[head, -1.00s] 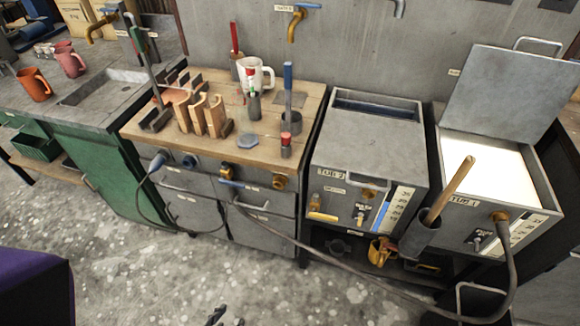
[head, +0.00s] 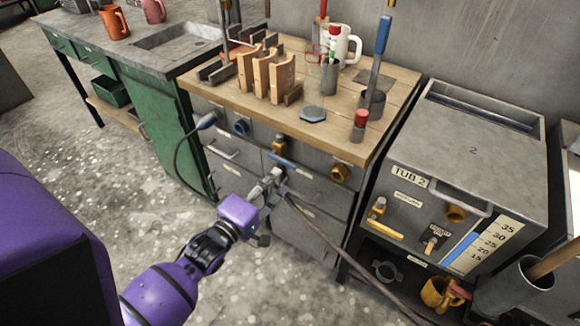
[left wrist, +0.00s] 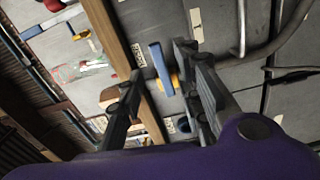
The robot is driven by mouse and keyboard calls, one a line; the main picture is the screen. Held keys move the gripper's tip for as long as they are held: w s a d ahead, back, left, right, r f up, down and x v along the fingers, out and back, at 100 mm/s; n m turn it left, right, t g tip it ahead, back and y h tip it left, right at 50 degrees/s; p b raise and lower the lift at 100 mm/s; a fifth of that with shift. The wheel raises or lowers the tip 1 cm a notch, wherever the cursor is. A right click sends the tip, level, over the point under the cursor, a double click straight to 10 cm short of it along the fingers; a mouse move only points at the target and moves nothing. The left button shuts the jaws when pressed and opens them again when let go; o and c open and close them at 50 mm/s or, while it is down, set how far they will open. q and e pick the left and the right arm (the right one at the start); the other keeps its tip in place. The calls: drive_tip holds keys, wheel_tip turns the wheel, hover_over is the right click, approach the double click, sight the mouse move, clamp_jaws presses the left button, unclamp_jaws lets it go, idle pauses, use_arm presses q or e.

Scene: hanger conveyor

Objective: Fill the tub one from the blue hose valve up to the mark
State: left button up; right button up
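The blue hose valve shows in the head view as a brass body with a blue lever (head: 283,160) on the front of the wooden-topped cabinet. A dark hose (head: 318,232) runs from there toward the lower right. My left gripper (head: 270,186) is just below and in front of the lever. In the left wrist view its fingers (left wrist: 162,92) are apart, and the blue lever (left wrist: 160,65) shows between or just beyond them; I cannot tell if they touch. Tub one is nearly all outside the head view, with only a grey edge at the far right. My right gripper is not in view.
Tub 2 (head: 470,150) stands right of the cabinet, with a level scale (head: 482,246) on its front. A second, brass outlet (head: 341,172) and a blue one (head: 241,127) flank the valve. Mugs, wooden racks and tools stand on the counters. The floor in front is clear.

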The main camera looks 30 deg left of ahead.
sight(288, 166)
use_arm(q)
drive_tip(key=shift+n, duration=0.5)
drive_tip(key=w, duration=0.7)
drive_tip(key=shift+w+d, duration=0.4)
clamp_jaws()
drive_tip(key=shift+r, duration=0.1)
